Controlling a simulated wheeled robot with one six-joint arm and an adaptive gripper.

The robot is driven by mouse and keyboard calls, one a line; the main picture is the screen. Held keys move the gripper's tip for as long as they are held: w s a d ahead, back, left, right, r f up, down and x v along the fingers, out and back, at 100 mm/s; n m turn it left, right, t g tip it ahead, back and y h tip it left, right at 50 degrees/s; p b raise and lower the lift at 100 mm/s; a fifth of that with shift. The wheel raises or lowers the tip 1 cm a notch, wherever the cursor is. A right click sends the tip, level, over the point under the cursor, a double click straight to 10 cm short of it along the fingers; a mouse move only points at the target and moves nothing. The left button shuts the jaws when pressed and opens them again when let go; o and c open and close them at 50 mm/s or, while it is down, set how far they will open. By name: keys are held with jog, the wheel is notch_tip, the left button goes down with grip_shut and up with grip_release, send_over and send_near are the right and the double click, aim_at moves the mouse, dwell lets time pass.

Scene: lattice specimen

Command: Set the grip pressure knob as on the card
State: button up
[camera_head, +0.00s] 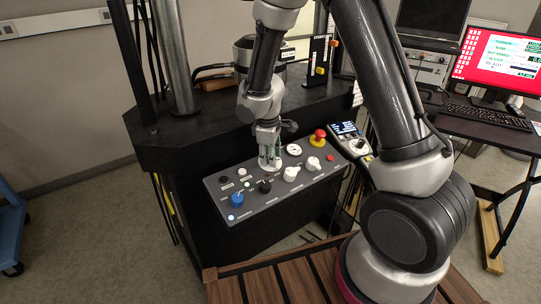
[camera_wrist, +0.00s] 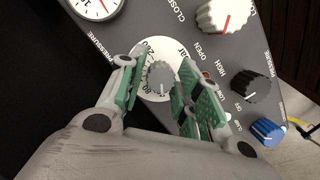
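The small grey knob (camera_wrist: 161,76) sits on a round white dial plate (camera_wrist: 160,50) with printed numbers, partly hidden by my fingers. A pale mark on the knob points toward the bottom of the wrist view. My gripper (camera_wrist: 155,88) is open, with its green-padded fingers on either side of the knob. Whether a pad touches it I cannot tell. In the head view my gripper (camera_head: 268,165) points down at the grey control panel (camera_head: 262,211) and hides this knob. I cannot make out a card with a setting in either view.
A round gauge (camera_wrist: 97,5) is beside the dial. A white knob (camera_wrist: 225,15), a black knob (camera_wrist: 250,86) and a blue knob (camera_wrist: 267,131) stand close by. A red mushroom button (camera_head: 319,134) and a handheld display unit (camera_head: 348,137) are to the right.

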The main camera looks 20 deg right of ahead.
jog(key=c, duration=0.5)
jog(key=shift+m, duration=0.3)
jog(key=m, duration=0.5)
jog(key=shift+w+d+g+y, duration=0.1)
jog(key=shift+g+y, duration=0.2)
jog(key=shift+y, duration=0.1)
jog(key=m+y, duration=0.1)
jog(key=m, duration=0.5)
jog(key=shift+d, duration=0.1)
jog(key=o, duration=1)
jog(key=shift+o, duration=0.2)
